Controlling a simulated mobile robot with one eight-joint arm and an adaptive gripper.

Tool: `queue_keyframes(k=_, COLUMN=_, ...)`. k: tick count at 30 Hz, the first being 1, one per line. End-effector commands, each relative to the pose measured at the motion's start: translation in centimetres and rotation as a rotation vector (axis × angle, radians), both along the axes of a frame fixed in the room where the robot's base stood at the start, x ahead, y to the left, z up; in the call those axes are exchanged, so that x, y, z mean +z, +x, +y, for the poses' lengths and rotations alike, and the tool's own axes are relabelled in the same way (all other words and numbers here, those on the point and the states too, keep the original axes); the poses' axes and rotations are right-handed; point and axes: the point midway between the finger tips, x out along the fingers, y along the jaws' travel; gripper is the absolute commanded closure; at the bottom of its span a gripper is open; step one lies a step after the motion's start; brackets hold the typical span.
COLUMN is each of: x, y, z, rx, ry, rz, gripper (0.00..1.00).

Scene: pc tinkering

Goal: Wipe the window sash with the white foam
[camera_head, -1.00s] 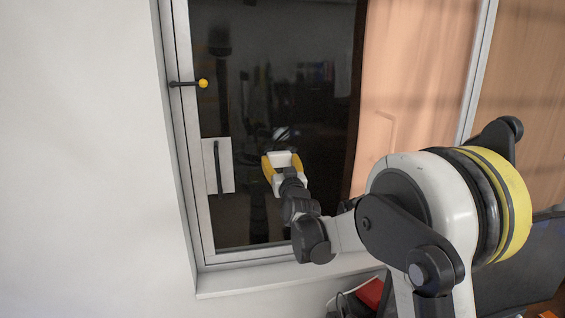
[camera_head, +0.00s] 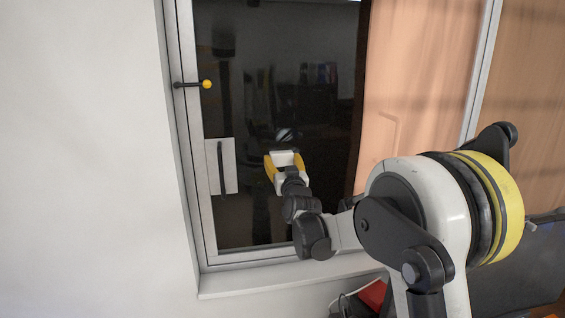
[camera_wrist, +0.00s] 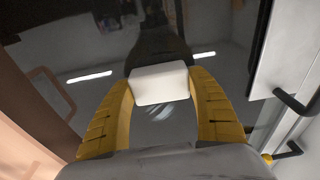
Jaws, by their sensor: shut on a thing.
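My gripper (camera_head: 285,166) is shut on the white foam (camera_head: 287,157), a small white block held between its yellow fingers. In the wrist view the foam (camera_wrist: 160,83) sits between the fingertips of my gripper (camera_wrist: 161,88). The window sash (camera_head: 208,215) is a pale frame around a dark, reflective pane (camera_head: 240,215).
A white plate with a dark handle (camera_head: 222,166) is at the pane's left. A dark lever with a yellow knob (camera_head: 207,84) sticks out above it. A pale sill (camera_head: 285,283) runs below, with a red item (camera_head: 374,294) under it. An orange-brown panel (camera_head: 415,80) stands at the right.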

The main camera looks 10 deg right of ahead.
Motion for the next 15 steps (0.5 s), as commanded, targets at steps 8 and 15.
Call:
queue_keyframes(k=8, x=0.0, y=0.0, z=-1.1, rx=-0.002, ry=-0.003, rz=-0.002, gripper=0.76)
queue_keyframes(k=15, x=0.0, y=-0.1, z=-2.4, rx=-0.001, ry=0.000, rz=0.000, gripper=0.76)
